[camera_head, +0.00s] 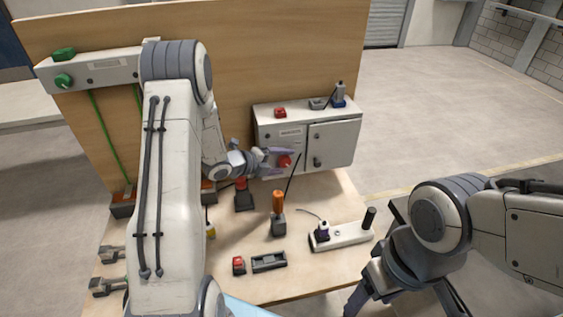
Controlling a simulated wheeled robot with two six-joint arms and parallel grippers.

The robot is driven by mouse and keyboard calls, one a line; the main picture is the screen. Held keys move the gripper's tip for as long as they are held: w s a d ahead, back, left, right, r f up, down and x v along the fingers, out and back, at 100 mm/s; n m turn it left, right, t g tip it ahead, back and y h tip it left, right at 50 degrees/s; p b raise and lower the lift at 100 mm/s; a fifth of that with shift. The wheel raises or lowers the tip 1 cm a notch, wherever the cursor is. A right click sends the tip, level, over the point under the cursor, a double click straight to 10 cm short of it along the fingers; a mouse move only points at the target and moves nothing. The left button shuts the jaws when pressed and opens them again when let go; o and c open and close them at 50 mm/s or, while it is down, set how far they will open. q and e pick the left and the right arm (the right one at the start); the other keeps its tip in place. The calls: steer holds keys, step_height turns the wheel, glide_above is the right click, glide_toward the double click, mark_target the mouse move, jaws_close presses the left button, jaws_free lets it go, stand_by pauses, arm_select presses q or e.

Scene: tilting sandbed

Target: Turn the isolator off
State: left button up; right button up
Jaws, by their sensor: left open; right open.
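A grey cabinet (345,128) stands at the back of the wooden table against the upright board. The isolator appears to be the red rotary knob (285,161) on the left part of its front. My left gripper (279,161) is open right at this knob, with its fingers near the knob's upper and lower sides. I cannot tell whether they touch it, and the knob's exact angle is too small to read. My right gripper (402,300) is open and empty at the bottom right, in front of the table's right edge and away from the cabinet.
An orange-handled item (278,215), a white strip (342,236) with a black post, a red-topped block (239,265) and a dark tray (269,262) occupy the table.

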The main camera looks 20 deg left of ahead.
arm_select(q)
steer(key=b+v, duration=0.2)
steer(key=v, duration=0.8)
steer(key=shift+a+b, duration=0.2)
steer(key=shift+b, duration=0.1)
steer(key=shift+s+d+r, duration=0.1)
steer(key=s+d+r+n+g+y, duration=0.1)
steer(key=d+r+n+y, duration=0.15)
steer(key=d+n, duration=0.3)
steer(key=d+r+n+g+y, duration=0.1)
steer(key=d+n+g+y, duration=0.2)
steer(key=d, duration=0.4)
steer(key=s+d+n+g, duration=0.2)
steer(key=s+d+n, duration=0.1)
steer(key=s, duration=0.6)
steer(key=s+d+n+g, duration=0.2)
steer(key=s+d+n, duration=0.1)
steer(key=s, duration=0.6)
steer(key=s+d+n+g, duration=0.2)
steer(key=s+d, duration=0.3)
steer(key=s, duration=0.4)
steer(key=shift+s+d+r+n+g, duration=0.3)
steer(key=shift+s+r+n+g, duration=0.1)
steer(key=shift+n, duration=0.45)
